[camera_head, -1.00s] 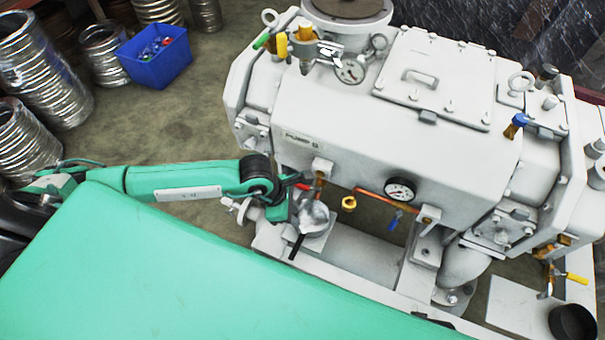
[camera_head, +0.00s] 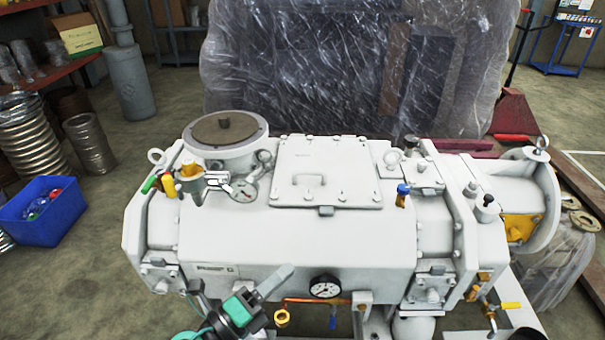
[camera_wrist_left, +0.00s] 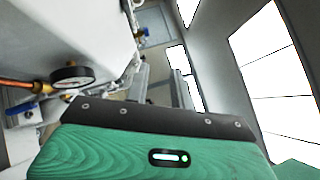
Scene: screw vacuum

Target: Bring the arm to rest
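The white vacuum pump (camera_head: 300,237) fills the middle of the head view, with a raised square cover, a round flange on top and a dial gauge (camera_head: 326,287) on its front. My left gripper (camera_head: 268,285), green, black and grey, shows at the bottom edge in front of the pump's front face, left of this gauge. I cannot tell whether it touches the pump, or whether its fingers are open or shut. No held object is seen. In the left wrist view the gauge (camera_wrist_left: 72,77) is at left, and a green part of mine fills the bottom. My right gripper is not in view.
Copper piping (camera_head: 300,300) with a brass fitting runs below the pump's front. A blue bin (camera_head: 42,212) and metal coils stand on the floor at left. A plastic-wrapped stack (camera_head: 350,65) is behind the pump. Floor between bin and pump is clear.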

